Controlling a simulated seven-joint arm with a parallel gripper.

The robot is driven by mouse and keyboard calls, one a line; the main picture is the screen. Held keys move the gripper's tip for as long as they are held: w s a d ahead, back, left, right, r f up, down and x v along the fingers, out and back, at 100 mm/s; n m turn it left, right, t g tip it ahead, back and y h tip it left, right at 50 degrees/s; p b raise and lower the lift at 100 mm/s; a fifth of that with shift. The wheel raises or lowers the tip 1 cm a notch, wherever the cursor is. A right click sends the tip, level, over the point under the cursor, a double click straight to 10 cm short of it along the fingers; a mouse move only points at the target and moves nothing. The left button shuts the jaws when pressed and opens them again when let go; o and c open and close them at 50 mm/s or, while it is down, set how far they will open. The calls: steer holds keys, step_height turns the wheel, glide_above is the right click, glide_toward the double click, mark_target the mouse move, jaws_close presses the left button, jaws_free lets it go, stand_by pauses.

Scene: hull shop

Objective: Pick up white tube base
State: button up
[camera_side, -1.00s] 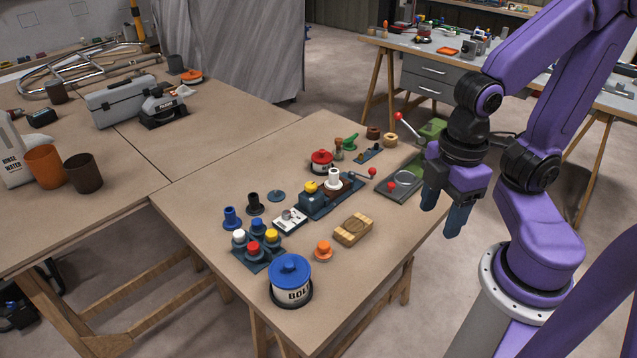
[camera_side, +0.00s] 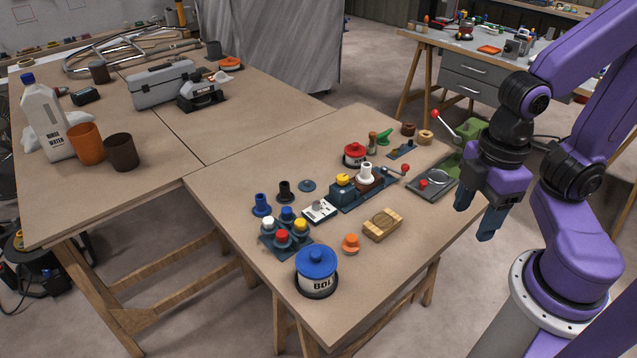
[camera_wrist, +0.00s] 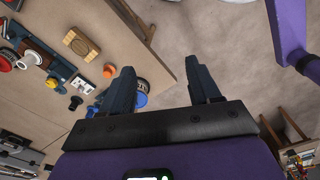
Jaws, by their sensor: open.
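A white flanged tube (camera_side: 366,172) stands upright on a brown seat of a dark blue fixture (camera_side: 347,203) near the middle of the near table; it looks like the white tube base. In the wrist view the white tube (camera_wrist: 29,56) is at the far left, outside the fingers. A second white piece, a white-topped peg (camera_side: 268,222), sits in a dark rack with blue, red and yellow ones. My gripper (camera_side: 475,222) is open and empty, fingers pointing down, off the right edge of the table and well apart from the tube. It also shows in the wrist view (camera_wrist: 160,66).
A blue-lidded can (camera_side: 317,268), an orange knob (camera_side: 351,243) and a wooden block (camera_side: 382,224) stand near the front. A red-lidded pot (camera_side: 355,153) is behind the tube. A green lever device (camera_side: 455,160) with a red-knobbed handle stands nearest my arm.

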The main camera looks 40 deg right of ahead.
steer(key=w+a+r+m, duration=0.1)
steer(key=w+a+m, duration=0.2)
steer(key=w+m, duration=0.75)
steer(key=m, duration=1.7)
glide_above(366, 168)
steer(key=w+d, duration=0.1)
step_height(366, 168, down, 6)
step_height(366, 168, down, 11)
steer(key=shift+w+d+f, duration=0.1)
steer(key=shift+w+f, duration=0.05)
steer(key=shift+f, duration=0.05)
steer(key=shift+s+f, duration=0.2)
steer(key=shift+f, duration=2.45)
